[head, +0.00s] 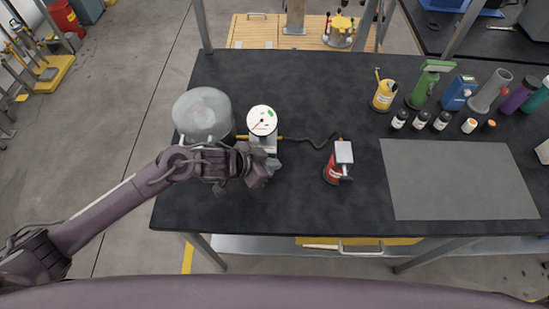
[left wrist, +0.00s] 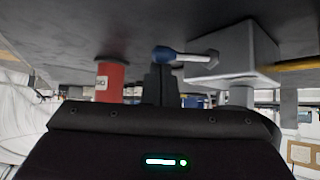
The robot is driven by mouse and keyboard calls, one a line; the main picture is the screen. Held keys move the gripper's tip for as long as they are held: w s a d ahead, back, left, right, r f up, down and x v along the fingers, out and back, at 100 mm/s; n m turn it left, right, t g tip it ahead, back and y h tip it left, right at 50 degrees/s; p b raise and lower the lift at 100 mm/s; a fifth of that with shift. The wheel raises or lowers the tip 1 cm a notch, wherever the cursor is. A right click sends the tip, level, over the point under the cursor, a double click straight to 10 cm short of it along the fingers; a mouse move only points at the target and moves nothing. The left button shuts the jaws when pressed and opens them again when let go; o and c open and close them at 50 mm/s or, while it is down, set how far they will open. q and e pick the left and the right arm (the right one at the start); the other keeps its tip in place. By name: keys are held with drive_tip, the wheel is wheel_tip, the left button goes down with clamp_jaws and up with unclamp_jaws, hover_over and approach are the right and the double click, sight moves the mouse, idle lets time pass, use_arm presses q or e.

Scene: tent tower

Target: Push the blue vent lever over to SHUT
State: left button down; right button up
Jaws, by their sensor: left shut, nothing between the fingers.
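The vent lever (left wrist: 185,55) shows in the left wrist view as a metal rod with a blue knob (left wrist: 163,54), fixed to the side of a grey valve block (left wrist: 236,50). My left gripper (left wrist: 158,72) is shut and empty; its fingertips are right at the blue knob, seemingly touching or very close. In the head view the left gripper (head: 268,165) is just in front of the block below the white dial gauge (head: 262,121). The lever is hidden there by the gripper. No SHUT marking is readable. My right gripper is in neither view.
A hose runs right to a red canister (head: 333,168), which also shows in the left wrist view (left wrist: 108,80). Bottles and tools stand at the right, behind a grey mat (head: 460,180). The front middle of the table is bare.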

use_arm(q)
drive_tip(key=shift+d, duration=0.1)
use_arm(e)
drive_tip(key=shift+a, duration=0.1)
use_arm(q)
drive_tip(key=shift+a+m+g, duration=0.2)
drive_tip(key=shift+m+g, duration=0.1)
drive_tip(key=shift+m, duration=0.1)
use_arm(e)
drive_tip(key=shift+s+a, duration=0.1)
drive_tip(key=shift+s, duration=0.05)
